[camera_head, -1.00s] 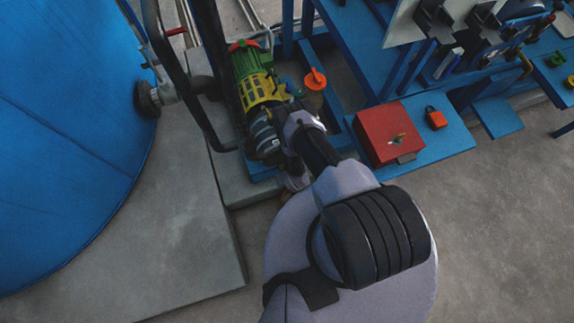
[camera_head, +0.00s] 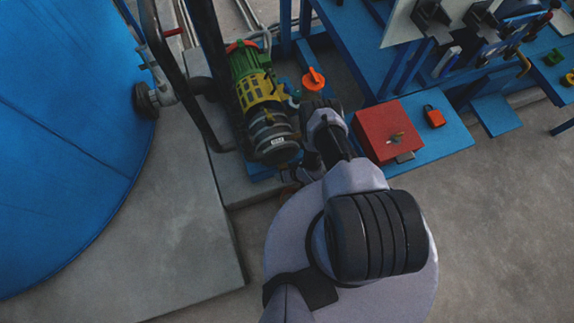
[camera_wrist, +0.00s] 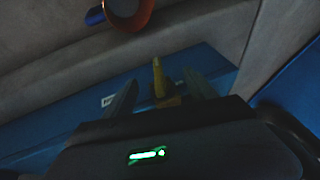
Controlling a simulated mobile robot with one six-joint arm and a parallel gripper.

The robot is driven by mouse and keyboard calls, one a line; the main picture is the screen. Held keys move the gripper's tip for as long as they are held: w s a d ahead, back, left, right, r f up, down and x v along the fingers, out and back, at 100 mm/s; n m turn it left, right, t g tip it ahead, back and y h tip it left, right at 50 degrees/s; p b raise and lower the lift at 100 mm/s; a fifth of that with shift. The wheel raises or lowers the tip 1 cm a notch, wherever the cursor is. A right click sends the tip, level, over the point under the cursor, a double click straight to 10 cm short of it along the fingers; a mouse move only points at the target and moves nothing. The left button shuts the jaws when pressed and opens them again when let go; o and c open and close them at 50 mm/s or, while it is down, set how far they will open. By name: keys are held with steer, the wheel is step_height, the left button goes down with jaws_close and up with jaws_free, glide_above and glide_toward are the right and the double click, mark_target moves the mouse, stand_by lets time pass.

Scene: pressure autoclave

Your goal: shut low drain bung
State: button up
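In the wrist view a small yellow upright handle (camera_wrist: 158,78) stands on a blue strip, in line with the gap between my fingertips. It may be the low drain bung, but I cannot tell for sure. My gripper (camera_wrist: 160,88) is open, with one dark finger on each side of the handle. I cannot tell whether the fingers touch it or how deep between them it lies. In the head view my own arm hides the gripper tips and this handle.
A green and yellow motor pump (camera_head: 256,88) stands left of my arm. An orange knob (camera_head: 314,79) is behind it. A red box (camera_head: 389,131) and orange padlock (camera_head: 434,116) sit on a blue plate to the right. A big blue vessel (camera_head: 60,130) fills the left.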

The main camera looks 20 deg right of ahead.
steer(key=shift+r, duration=0.1)
steer(key=p+v, duration=0.9)
steer(key=v, duration=0.8)
steer(key=shift+d+r, duration=0.1)
